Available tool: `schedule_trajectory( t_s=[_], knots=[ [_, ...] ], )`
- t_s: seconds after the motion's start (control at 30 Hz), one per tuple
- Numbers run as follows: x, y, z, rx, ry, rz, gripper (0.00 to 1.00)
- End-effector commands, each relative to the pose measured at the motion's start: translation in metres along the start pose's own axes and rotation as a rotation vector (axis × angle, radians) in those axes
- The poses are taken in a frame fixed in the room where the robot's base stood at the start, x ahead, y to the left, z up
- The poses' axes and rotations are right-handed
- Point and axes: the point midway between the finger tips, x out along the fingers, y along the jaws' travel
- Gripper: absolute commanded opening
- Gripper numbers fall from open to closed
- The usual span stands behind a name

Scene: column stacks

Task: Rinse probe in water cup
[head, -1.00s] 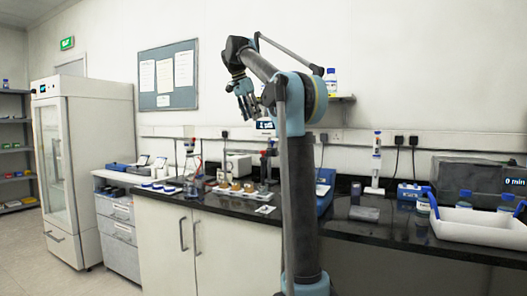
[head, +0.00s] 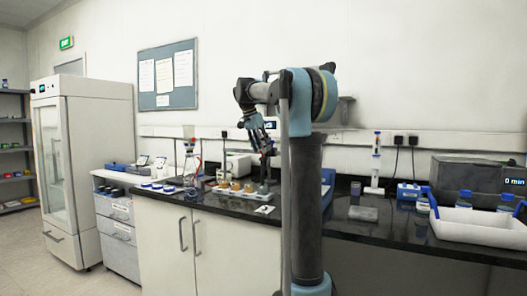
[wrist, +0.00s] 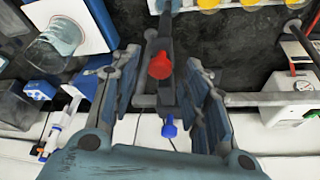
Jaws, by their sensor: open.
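My gripper (wrist: 162,98) is open and points down over the bench, with its two fingers apart. In the head view my gripper (head: 264,143) is low beside the dark stand. Between the fingers in the wrist view is a dark upright part with a red top (wrist: 160,66), possibly the probe or its holder. A small blue-tipped piece (wrist: 169,127) shows below it. I cannot tell whether the fingers touch either one. A clear glass cup (wrist: 56,42), possibly the water cup, is at the upper left of the wrist view. In the head view I cannot make the cup out.
A white rack with yellow-topped pots (wrist: 208,4) is at the wrist view's top edge. In the head view, a flask (head: 191,165) stands left, and a white tray (head: 465,222) is on the right bench.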

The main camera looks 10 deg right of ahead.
Motion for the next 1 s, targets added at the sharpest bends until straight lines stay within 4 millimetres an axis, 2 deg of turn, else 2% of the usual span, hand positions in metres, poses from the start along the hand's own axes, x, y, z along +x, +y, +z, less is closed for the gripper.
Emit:
schedule_trajectory(
  t_s=[0.17, 0.43, 0.47, 0.63, 0.87, 1.0],
  knots=[
    [0.010, 0.000, 0.000, 0.001, 0.000, 0.000, 0.42],
    [0.011, 0.000, 0.000, 0.001, 0.000, 0.000, 0.42],
    [0.011, 0.000, 0.000, 0.001, 0.000, 0.000, 0.40],
    [0.011, 0.001, -0.001, 0.001, 0.000, 0.001, 0.01],
    [0.008, 0.001, -0.002, 0.002, 0.000, 0.001, 0.00],
    [-0.009, 0.001, -0.010, 0.002, 0.000, 0.001, 0.00]
  ],
)
